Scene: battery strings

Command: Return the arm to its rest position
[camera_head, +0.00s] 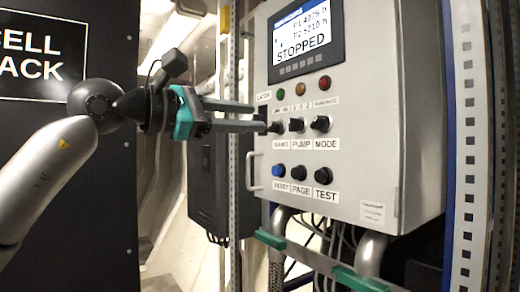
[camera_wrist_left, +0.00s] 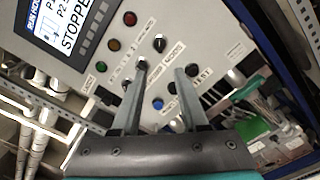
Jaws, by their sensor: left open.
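My left arm comes in from the left, and its left gripper (camera_head: 260,117) is at the left side of the grey control box (camera_head: 400,100). The two fingers are parallel and apart, with nothing seen between them. In the head view the tips overlap the leftmost black knob (camera_head: 275,127); I cannot tell whether they touch it. In the left wrist view the open gripper (camera_wrist_left: 163,68) points at the panel face, with the blue button (camera_wrist_left: 157,103) showing between the fingers. My right gripper is not in view.
The box carries a screen (camera_head: 305,40) reading STOPPED, green, amber and red lamps, a PUMP knob (camera_head: 296,125), a MODE knob (camera_head: 320,124) and lower buttons. A perforated metal post (camera_head: 471,150) stands right. A black panel (camera_head: 95,190) stands behind my arm.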

